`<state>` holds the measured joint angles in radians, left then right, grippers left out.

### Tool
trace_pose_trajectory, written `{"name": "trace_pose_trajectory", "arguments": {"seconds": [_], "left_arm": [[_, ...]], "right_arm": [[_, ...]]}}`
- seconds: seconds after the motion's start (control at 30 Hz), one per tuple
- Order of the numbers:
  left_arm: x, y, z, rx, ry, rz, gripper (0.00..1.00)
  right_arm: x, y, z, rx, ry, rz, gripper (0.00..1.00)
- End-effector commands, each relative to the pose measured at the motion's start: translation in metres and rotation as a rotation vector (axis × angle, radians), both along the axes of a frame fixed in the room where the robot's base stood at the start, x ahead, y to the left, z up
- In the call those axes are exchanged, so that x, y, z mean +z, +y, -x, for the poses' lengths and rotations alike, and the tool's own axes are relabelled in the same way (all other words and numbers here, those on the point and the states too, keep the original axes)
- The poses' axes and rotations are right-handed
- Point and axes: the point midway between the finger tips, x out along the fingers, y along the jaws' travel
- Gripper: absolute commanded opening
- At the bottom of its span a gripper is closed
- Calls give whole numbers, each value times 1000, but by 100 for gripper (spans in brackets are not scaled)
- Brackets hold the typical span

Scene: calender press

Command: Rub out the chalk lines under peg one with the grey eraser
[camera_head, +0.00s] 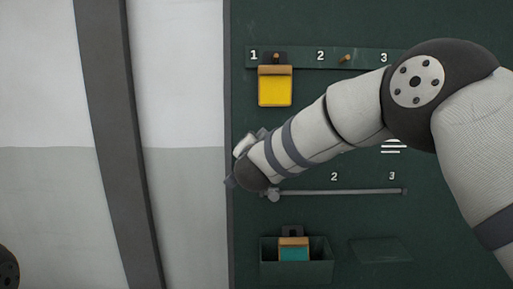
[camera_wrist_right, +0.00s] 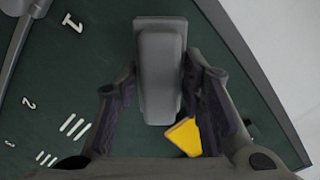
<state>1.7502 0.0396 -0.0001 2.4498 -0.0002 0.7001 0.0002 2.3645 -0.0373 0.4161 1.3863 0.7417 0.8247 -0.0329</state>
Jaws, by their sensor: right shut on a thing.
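My right gripper (camera_head: 240,165) is at the left edge of the green board, below peg one. In the wrist view its fingers are shut on the grey eraser (camera_wrist_right: 160,65), one on each side. In the head view my arm hides most of the gripper, and the eraser cannot be told apart there. Peg one (camera_head: 276,56) has a yellow tag (camera_head: 275,90) hanging on it. No chalk lines show under peg one; the eraser and gripper cover part of that area. My left gripper is not in view.
Chalk strokes show under peg two (camera_wrist_right: 75,125) and peg three (camera_head: 393,146). Peg two (camera_head: 345,58) is bare. A grey bar (camera_head: 340,191) runs below the gripper. Lower down, a dark green bin (camera_head: 268,272) holds a teal tag (camera_head: 294,253). A pale wall lies left of the board.

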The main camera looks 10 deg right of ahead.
Motion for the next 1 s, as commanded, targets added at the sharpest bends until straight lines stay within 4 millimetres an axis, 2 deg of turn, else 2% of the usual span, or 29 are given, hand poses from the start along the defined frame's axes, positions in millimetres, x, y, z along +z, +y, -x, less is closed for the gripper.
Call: {"name": "trace_pose_trajectory", "arguments": {"seconds": [0.17, 0.47, 0.73, 1.0], "left_arm": [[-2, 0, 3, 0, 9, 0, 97], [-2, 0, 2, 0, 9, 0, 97], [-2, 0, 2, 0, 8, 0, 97], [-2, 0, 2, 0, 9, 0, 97]], "right_arm": [[-3, 3, 13, -1, 6, 0, 14], [-2, 4, 16, 0, 6, -1, 14], [2, 9, 42, 0, 4, -1, 14], [2, 9, 43, 0, 6, -1, 14]]}}
